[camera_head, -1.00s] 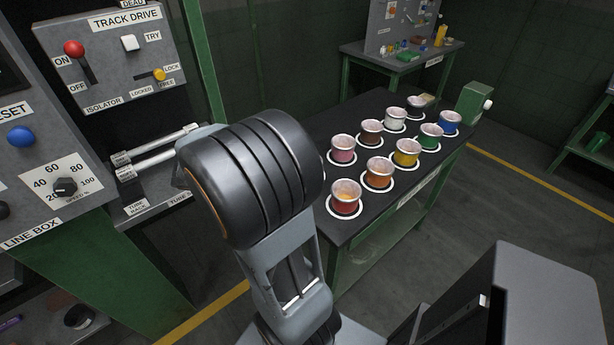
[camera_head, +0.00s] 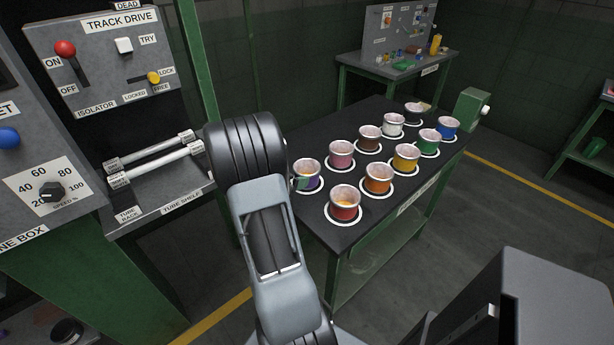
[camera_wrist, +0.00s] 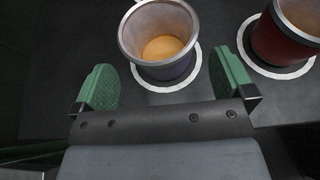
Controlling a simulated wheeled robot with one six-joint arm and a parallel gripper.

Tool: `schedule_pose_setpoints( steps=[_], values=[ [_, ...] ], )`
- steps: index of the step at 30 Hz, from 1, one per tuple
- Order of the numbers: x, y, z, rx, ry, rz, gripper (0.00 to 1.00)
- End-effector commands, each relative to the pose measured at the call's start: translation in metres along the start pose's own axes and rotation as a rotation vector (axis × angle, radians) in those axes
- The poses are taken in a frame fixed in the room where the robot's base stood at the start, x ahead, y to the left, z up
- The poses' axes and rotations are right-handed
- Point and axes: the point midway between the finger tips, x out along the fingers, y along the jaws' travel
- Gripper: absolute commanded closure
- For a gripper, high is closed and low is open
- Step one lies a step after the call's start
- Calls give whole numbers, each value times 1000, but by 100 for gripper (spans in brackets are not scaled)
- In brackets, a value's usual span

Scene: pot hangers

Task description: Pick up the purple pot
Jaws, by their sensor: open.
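The purple pot (camera_head: 314,183) stands upright in a white ring at the near left corner of the dark table, partly covered by my arm in the head view. My gripper (camera_wrist: 164,80) is open, with one green finger pad on each side of the pot's near part and gaps on both sides. Neither pad visibly touches it. In the head view a green pad shows in front of the pot; the rest of my gripper is hidden.
A red pot (camera_head: 345,207) stands close to the right of the purple pot, near my right finger in the wrist view. A pink pot (camera_head: 341,158) and several others fill the dark table (camera_head: 300,225) in two rows. A control panel with a tube shelf (camera_head: 180,195) is at left.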

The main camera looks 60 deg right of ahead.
Motion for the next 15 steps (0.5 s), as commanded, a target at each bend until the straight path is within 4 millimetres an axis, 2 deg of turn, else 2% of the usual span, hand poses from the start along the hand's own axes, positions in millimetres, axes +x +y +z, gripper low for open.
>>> schedule_pose_setpoints(
  steps=[9,15],
  values=[
    [38,1,1,0,2,-3,0],
    [51,1,1,1,1,-1,0]
  ],
)
